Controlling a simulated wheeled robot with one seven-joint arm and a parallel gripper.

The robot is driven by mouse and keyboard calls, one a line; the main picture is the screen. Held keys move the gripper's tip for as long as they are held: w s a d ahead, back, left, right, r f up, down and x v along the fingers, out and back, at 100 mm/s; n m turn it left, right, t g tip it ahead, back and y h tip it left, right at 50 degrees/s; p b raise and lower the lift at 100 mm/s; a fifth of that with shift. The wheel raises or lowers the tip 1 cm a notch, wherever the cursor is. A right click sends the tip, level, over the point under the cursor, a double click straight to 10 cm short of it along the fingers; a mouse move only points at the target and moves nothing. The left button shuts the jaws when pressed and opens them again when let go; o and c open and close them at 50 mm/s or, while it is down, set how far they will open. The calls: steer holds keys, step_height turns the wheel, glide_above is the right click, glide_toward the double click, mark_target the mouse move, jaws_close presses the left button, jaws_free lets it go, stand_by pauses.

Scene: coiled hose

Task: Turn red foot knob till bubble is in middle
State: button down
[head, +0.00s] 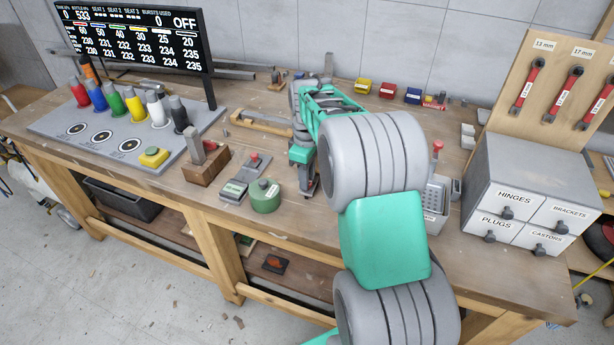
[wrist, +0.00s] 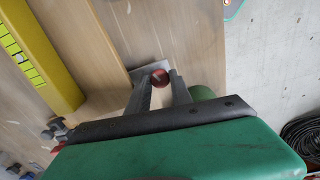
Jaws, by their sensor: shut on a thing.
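The red foot knob (wrist: 160,77) shows in the wrist view as a small round dark-red cap beside a pale grey plate (wrist: 143,74). My gripper (wrist: 160,80) is shut on the knob, with one fingertip on each side of it. A yellow bar (wrist: 48,62) with a bright marked strip lies on the bench at the left of the wrist view.
A round green tin (head: 265,195) stands close to the left of my gripper, with a small grey device (head: 236,190) beside it. A wooden block (head: 206,168) is farther left. Grey drawers (head: 520,170) stand at the right. The bench's front edge is near.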

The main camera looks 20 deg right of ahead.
stand_by(0.3)
steer(key=c, duration=1.1)
jaws_free()
steer(key=shift+c, duration=0.2)
